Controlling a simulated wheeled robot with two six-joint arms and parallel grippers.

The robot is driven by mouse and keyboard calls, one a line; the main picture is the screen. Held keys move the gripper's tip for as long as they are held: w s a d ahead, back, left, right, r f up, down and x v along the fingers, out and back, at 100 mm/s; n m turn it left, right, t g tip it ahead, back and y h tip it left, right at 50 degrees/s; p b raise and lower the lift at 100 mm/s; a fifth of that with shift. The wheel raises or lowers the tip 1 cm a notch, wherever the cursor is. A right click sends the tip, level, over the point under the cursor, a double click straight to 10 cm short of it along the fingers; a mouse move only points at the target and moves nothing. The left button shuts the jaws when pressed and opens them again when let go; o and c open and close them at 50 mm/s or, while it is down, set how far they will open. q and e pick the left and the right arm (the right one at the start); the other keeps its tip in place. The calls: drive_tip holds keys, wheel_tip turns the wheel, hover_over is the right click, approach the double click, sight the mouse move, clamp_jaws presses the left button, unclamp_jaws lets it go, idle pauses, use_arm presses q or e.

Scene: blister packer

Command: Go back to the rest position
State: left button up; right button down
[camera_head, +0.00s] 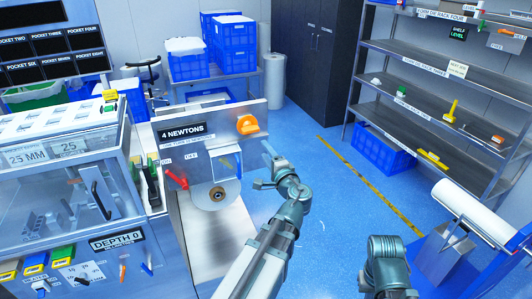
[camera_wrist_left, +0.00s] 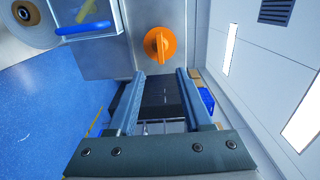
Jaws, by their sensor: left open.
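My left gripper (camera_head: 263,167) is open and empty, in the air just right of the metal panel (camera_head: 246,172) in the head view. In the left wrist view my left gripper (camera_wrist_left: 160,76) shows two parted fingers with nothing between them. An orange knob (camera_head: 247,125) sits on the panel's upper right; the wrist view shows the knob (camera_wrist_left: 158,44) beyond the fingertips, apart from them. Part of my right arm (camera_head: 387,263) shows at the bottom; its gripper is not visible.
The panel has a "4 NEWTONS" sign (camera_head: 185,132), a red lever (camera_head: 176,180) and a roll (camera_head: 216,196). A packing machine (camera_head: 60,200) stands left. A metal rack (camera_head: 420,78) and a white roll (camera_head: 480,213) are right. Blue floor (camera_head: 325,190) lies open between.

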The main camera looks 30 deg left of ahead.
idle(0.7)
use_arm(q)
drive_tip(key=s+d+f+n+g+h, duration=0.1)
drive_tip(key=s+d+f+g+h, duration=0.3)
drive_tip(key=s+d+f, duration=0.3)
drive_tip(key=s+d+f+n+g+h, duration=0.1)
drive_tip(key=s+d+f+g+h, duration=0.3)
drive_tip(key=d, duration=0.8)
drive_tip(key=s+d+f+n+g+h, duration=0.2)
drive_tip(key=s+d+f+g+h, duration=0.1)
drive_tip(key=s+d+f, duration=0.6)
drive_tip(key=shift+s+d+f+g+h, duration=0.35)
drive_tip(key=shift+d+f+h, duration=0.2)
drive_tip(key=shift+f+h, duration=0.35)
drive_tip(key=shift+w, duration=0.1)
